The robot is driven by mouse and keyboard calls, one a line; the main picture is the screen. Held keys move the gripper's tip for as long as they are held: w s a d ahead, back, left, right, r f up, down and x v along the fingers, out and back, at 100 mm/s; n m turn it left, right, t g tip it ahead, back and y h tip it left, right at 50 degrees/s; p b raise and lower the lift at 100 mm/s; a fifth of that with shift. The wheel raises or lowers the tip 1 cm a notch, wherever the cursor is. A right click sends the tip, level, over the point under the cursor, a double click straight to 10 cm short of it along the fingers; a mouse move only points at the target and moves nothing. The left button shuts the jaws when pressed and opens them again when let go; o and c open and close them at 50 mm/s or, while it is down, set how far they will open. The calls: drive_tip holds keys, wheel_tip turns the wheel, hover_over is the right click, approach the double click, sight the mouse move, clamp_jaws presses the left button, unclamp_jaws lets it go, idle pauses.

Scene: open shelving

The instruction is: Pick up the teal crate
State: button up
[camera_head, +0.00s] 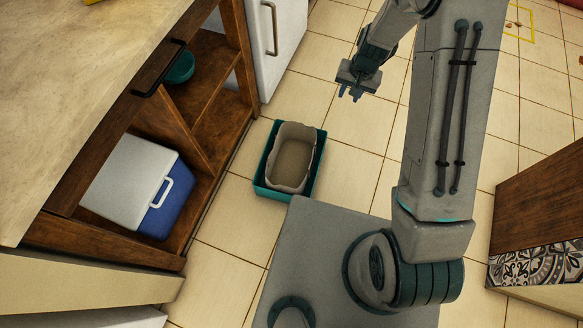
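The teal crate (263,179) sits on the tiled floor in front of the open shelving. A beige tub (293,157) with a wavy rim sits inside it and hides most of its inside. The crate's rim shows around the tub. My gripper (349,94) is up and to the right of the crate in the picture, apart from it. Its two short fingers show a gap with nothing between them.
A blue cooler with a white lid (132,182) stands on the lower shelf, and a teal bowl (180,68) on a higher one. Wooden furniture (540,205) stands at right. Bare floor lies right of the crate.

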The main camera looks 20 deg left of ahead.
drive_tip(key=shift+g+h, duration=0.4)
drive_tip(key=shift+h, duration=0.3)
drive_tip(key=shift+s+a+f+b, duration=0.6)
drive_tip(key=shift+f+b, duration=1.4)
drive_tip(key=shift+f, duration=5.85)
drive_tip(key=shift+s+a+f+b, duration=0.6)
drive_tip(key=shift+f+b, duration=1.4)
drive_tip(key=shift+f, duration=5.85)
drive_tip(key=shift+s+a+f+b, duration=0.3)
drive_tip(key=shift+a+f+b, duration=1.15)
drive_tip(key=shift+f, duration=6.4)
drive_tip(key=shift+d+b, duration=0.5)
drive_tip(key=shift+d, duration=0.05)
drive_tip(key=shift+c, duration=0.3)
drive_tip(key=shift+r, duration=0.1)
clamp_jaws()
